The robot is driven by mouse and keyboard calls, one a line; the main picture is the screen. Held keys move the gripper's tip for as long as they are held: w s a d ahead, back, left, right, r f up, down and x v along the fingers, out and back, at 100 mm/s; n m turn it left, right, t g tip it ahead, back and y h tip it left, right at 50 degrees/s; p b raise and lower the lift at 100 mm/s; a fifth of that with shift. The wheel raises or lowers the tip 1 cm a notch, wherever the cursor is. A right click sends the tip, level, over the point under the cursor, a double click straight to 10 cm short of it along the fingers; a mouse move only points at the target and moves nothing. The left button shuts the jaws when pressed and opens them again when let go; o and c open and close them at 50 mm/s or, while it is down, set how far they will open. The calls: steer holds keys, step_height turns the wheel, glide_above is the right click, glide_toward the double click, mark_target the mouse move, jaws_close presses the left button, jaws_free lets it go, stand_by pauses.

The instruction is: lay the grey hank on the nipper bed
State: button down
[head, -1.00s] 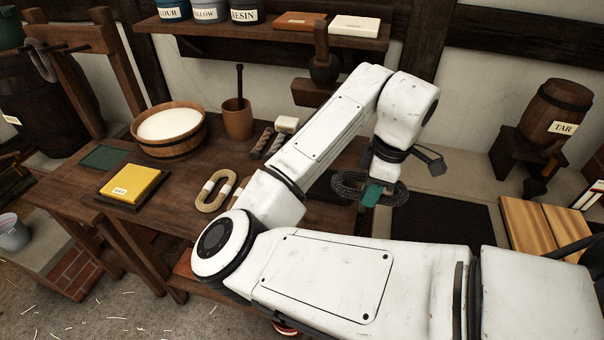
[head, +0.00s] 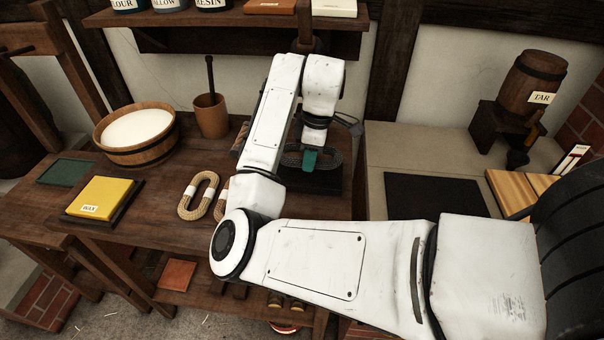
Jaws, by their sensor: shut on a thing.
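The grey hank (head: 328,158), a dark looped coil with a teal band (head: 309,161), hangs at my gripper (head: 312,146) near the right end of the bench. My gripper points down and is shut on the hank; its fingertips are mostly hidden. A dark, flat block (head: 318,183) shows just below the hank, probably the nipper bed. My arm covers its left part. I cannot tell whether the hank touches it.
Tan hanks (head: 198,196) lie left of my arm, near a yellow wax block (head: 100,197), a white-filled tub (head: 137,135) and a brown pot (head: 211,116). A black mat (head: 433,196) lies on the pale ledge to the right, below the tar barrel (head: 535,85). A shelf (head: 235,18) overhangs the back.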

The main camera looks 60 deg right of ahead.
mark_target(301, 179)
steer(key=f, duration=0.1)
steer(key=w+d+f, duration=0.1)
steer(key=w+f+b, duration=0.1)
steer(key=shift+w+d+f, duration=0.4)
steer(key=shift+f, duration=1.6)
steer(key=shift+f, duration=0.1)
steer(key=c, duration=0.9)
jaws_free()
steer(key=shift+c, duration=0.2)
